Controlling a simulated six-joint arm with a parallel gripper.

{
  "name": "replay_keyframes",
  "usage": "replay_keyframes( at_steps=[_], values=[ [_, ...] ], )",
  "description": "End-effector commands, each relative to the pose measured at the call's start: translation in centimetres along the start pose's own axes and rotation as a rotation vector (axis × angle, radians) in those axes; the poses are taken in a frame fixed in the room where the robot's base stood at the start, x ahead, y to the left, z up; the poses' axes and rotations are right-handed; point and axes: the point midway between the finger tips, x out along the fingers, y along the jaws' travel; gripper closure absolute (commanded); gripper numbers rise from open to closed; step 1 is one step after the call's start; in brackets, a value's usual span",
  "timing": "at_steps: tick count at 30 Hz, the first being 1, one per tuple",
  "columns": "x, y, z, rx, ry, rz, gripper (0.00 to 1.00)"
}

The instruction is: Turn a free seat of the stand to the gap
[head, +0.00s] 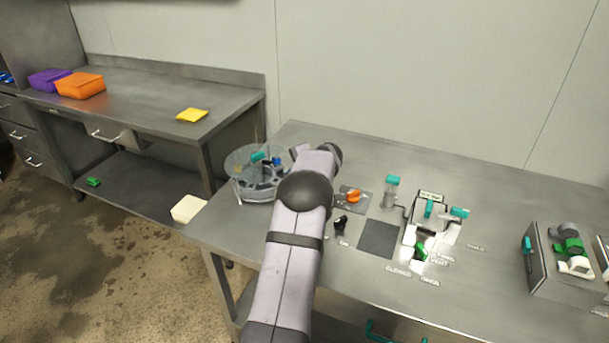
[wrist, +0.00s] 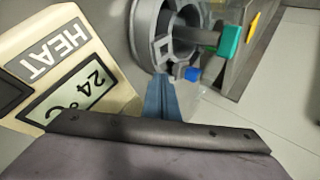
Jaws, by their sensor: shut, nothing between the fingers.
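The round grey stand (head: 262,193) is on the left part of the bench under a clear disc-shaped cover. A teal-ended piece (head: 258,156) and a small blue piece (head: 277,161) show at it. In the wrist view, part of the stand (wrist: 145,25) shows at the top, with a round seat, the teal end (wrist: 230,40) and the blue piece (wrist: 192,73). My gripper (wrist: 162,98) is shut and empty, its blue-grey fingers pointing at the stand's near side; contact cannot be told. My arm hides the gripper in the head view. The gap cannot be made out.
A cream panel (wrist: 60,60) reading HEAT and 24 °C is close on the left in the wrist view. Right of my arm are an orange item (head: 353,195), a teal-capped vessel (head: 391,190), a dark mat (head: 378,239) and a white device (head: 418,211).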

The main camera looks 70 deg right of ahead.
Motion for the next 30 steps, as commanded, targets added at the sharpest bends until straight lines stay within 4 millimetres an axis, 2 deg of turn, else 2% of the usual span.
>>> replay_keyframes(
  at_steps=[9, 15, 22, 27, 30],
  values=[
    [-5.9, 0.1, -0.5, -0.001, 0.003, -0.002, 1.0],
    [-8.6, 0.0, -0.6, 0.0, 0.002, -0.001, 1.0],
    [-9.9, 0.0, -0.6, 0.0, 0.0, 0.0, 1.0],
    [-9.9, 0.0, -0.4, -0.009, -0.003, 0.006, 1.0],
    [-9.7, 0.1, 0.4, -0.046, -0.014, 0.029, 1.0]
  ],
)
